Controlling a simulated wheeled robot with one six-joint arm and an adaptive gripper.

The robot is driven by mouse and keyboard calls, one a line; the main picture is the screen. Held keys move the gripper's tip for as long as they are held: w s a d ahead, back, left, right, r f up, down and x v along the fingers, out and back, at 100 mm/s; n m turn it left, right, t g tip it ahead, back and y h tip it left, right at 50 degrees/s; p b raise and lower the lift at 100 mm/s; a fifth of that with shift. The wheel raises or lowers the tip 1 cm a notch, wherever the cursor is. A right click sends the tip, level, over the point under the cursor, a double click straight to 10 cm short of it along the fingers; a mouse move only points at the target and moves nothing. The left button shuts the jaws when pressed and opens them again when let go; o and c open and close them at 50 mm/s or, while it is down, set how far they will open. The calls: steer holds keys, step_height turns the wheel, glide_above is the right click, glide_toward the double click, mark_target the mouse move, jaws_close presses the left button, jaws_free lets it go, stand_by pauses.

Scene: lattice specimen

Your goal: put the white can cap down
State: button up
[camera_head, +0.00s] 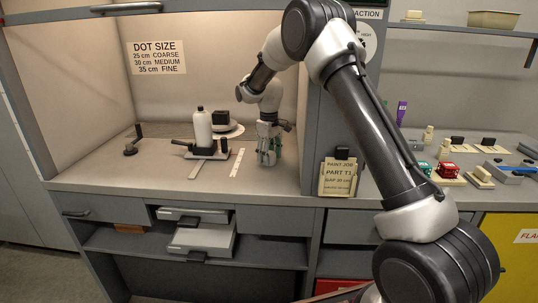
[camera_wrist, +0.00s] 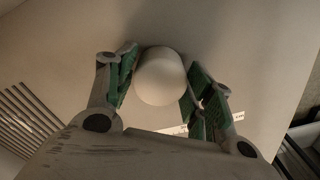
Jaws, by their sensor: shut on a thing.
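The white can cap (camera_wrist: 160,76) is a smooth, rounded white piece in the wrist view. It sits between the green finger pads of my gripper (camera_wrist: 162,88), which is shut on it. In the head view my gripper (camera_head: 268,157) points down low over the right part of the booth's grey worktop (camera_head: 150,172). I cannot tell whether the cap touches the worktop. The cap cannot be made out in the head view, where the fingers hide it.
A white ruler strip (camera_head: 237,163) lies between fixture and gripper. A dark block on a round white base (camera_head: 221,119) stands behind. The worktop's front left is clear.

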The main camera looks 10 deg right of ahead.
steer(key=o, duration=0.7)
steer(key=shift+o, duration=0.2)
step_height(320, 180, up, 8)
steer(key=shift+f, duration=0.15)
